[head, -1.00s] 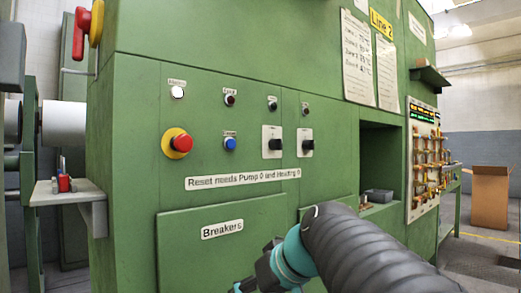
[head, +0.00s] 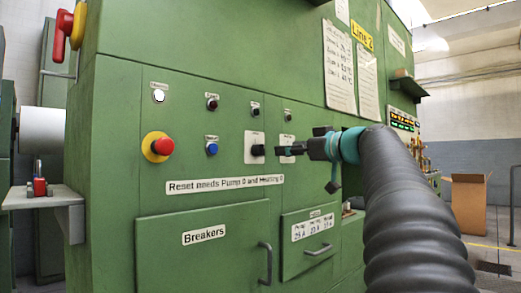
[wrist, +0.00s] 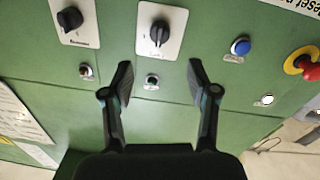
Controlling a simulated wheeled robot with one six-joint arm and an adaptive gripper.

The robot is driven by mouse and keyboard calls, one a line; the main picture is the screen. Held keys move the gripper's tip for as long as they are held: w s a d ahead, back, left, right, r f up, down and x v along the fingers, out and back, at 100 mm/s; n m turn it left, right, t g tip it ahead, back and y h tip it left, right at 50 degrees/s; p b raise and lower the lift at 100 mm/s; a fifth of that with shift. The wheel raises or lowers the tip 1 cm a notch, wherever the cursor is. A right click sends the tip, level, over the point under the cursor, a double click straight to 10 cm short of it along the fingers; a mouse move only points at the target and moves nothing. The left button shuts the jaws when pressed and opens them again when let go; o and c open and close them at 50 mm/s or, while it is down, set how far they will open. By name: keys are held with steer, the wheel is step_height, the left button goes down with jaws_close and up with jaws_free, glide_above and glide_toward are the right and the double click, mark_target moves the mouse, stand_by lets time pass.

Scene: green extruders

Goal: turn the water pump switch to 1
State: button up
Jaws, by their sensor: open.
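Two black rotary switches on white plates sit side by side on the green panel. In the head view the left switch (head: 257,150) shows, and my gripper (head: 284,150) hides most of the right one. In the wrist view, which shows the panel turned over, the switch nearer the blue button (wrist: 160,33) lies just beyond my fingertips, roughly centred between them. The other switch (wrist: 71,18) is outside the fingers. My gripper (wrist: 160,75) is open and empty. The switch labels are too small to read, so I cannot tell which one is the water pump.
A red emergency button (head: 158,147) and a blue button (head: 211,148) are left of the switches. Small lamps sit in a row above. A sign (head: 225,184) reads "Reset needs Pump 0 and Heating 0".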

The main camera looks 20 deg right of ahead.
mark_target(264, 149)
steer(key=p+x, duration=0.2)
steer(key=x, duration=0.8)
steer(key=shift+w+a, duration=0.1)
steer(key=shift+w, duration=0.2)
jaws_close()
